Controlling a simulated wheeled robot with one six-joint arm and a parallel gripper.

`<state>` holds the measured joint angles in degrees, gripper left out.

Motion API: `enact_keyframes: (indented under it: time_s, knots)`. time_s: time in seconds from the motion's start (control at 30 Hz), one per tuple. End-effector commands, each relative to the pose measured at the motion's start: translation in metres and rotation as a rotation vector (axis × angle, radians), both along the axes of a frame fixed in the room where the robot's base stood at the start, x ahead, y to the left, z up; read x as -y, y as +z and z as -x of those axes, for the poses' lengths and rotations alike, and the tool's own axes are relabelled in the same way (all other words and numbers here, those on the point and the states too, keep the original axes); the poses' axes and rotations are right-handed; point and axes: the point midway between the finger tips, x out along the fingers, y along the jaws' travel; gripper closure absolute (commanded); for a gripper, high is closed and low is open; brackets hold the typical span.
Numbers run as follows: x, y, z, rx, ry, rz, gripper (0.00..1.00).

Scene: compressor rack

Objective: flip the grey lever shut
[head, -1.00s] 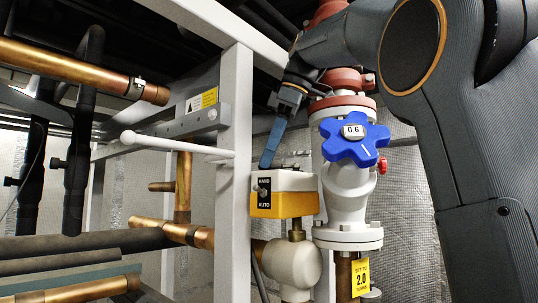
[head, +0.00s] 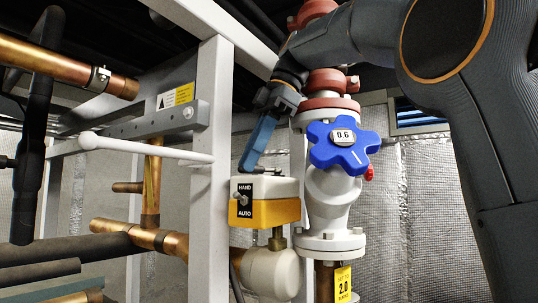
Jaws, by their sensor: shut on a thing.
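My gripper (head: 246,168) reaches down from the upper right in the head view. Its long blue fingers are together and slant down to the left, ending at the top of the white and yellow switch box (head: 275,212). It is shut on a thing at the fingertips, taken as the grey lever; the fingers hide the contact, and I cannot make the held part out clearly. A small grey toggle (head: 240,198) sits on the box's front between HAND and AUTO, just below the fingertips and apart from them.
A blue handwheel (head: 342,145) on a white valve stands right of the box, close to my arm. A white upright post (head: 211,130) stands left. Copper pipes (head: 150,236) fill the left.

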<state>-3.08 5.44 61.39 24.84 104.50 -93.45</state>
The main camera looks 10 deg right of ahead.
Motion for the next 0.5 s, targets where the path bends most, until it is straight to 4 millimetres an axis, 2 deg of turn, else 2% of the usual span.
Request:
enact_keyframes:
  time_s: [0.33,0.37,0.4,0.43,0.5]
  knots:
    - [-0.0025,-0.0002,0.0016,0.000,0.016,0.000,1.00]
    - [-0.0024,-0.0002,0.0015,-0.001,0.015,0.000,0.82]
    - [-0.0023,-0.0002,0.0014,-0.001,0.015,0.000,0.76]
    - [-0.0022,-0.0001,0.0014,-0.001,0.015,0.000,0.71]
    - [-0.0020,-0.0001,0.0014,0.000,0.013,0.000,0.68]
